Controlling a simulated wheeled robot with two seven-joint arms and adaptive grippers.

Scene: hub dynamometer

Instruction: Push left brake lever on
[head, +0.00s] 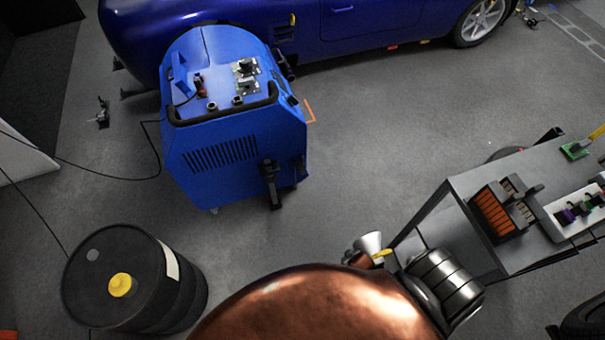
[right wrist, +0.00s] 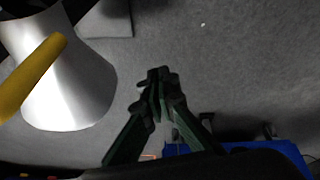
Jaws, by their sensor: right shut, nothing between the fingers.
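The blue dynamometer cabinet (head: 235,150) stands upright against the blue car in the head view. One black lever-like part (head: 269,180) sticks out low at its front right. At the front left lower corner only a small foot or caster shows, and I cannot make out a left brake lever there. In the right wrist view my right gripper (right wrist: 160,88) is shut and empty, above the floor and apart from the cabinet. The cabinet's blue edge (right wrist: 285,150) shows at the lower right there, with small dark parts beside it. My left gripper is not in view.
A black drum (head: 125,285) with a yellow cap stands front left. A grey cart (head: 460,230) with parts stands at the right. A pale cone with a yellow bar (right wrist: 75,85) is close at the wrist view's left. Cables cross the left floor; the middle floor is clear.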

